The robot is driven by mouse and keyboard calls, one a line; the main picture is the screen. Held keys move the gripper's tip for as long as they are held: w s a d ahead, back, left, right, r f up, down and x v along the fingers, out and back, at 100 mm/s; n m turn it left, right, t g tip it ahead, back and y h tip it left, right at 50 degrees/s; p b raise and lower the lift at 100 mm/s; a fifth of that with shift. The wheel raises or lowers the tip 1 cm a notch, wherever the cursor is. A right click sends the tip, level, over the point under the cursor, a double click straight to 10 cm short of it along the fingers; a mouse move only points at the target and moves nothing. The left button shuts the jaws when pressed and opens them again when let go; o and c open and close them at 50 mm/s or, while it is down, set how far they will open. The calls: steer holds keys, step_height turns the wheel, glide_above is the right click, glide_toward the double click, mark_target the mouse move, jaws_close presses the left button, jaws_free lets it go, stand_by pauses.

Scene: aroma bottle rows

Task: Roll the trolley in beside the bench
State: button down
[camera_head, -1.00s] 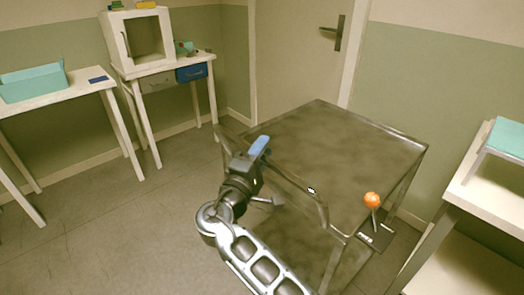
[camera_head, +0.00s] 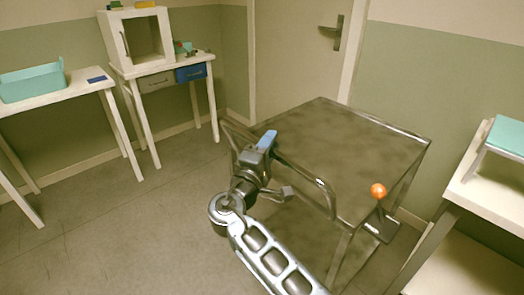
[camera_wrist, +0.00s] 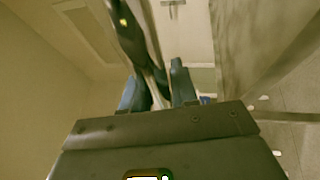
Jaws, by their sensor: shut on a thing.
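The trolley (camera_head: 350,150) is a grey metal cart with a flat, empty top and a lower shelf (camera_head: 290,235). It stands in front of the door, with a gap of floor between it and the white bench-like unit (camera_head: 490,195) at the right. Its dark tubular handle (camera_head: 312,178) runs along the near left side. My gripper (camera_head: 266,142) is shut on this handle. In the wrist view the handle (camera_wrist: 130,35) runs down to my blue-tipped fingers (camera_wrist: 160,88); the contact itself is partly hidden.
An orange knob (camera_head: 378,190) on a stem stands at the trolley's right side. At left are a white table (camera_head: 60,103) with a teal bin (camera_head: 32,82) and another with a cabinet (camera_head: 138,37) and drawers. The floor (camera_head: 120,220) at left is clear.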

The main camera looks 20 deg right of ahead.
steer(key=w+d+b, duration=0.4)
steer(key=d+b, duration=0.1)
steer(key=d, duration=0.8)
steer(key=w+d+b, duration=0.4)
steer(key=d+b, duration=0.2)
steer(key=d, duration=0.6)
steer(key=w+d+b, duration=0.4)
steer(key=d+b, duration=0.1)
steer(key=d, duration=0.8)
steer(key=shift+w+d+b, duration=0.2)
steer(key=shift+d+b, duration=0.1)
steer(key=c, duration=1.1)
jaws_free()
steer(key=shift+d, duration=0.1)
steer(key=shift+o, duration=0.7)
steer(key=p+v, duration=0.2)
steer(key=v, duration=0.5)
steer(key=shift+s+a, duration=0.15)
steer(key=shift+a, duration=0.2)
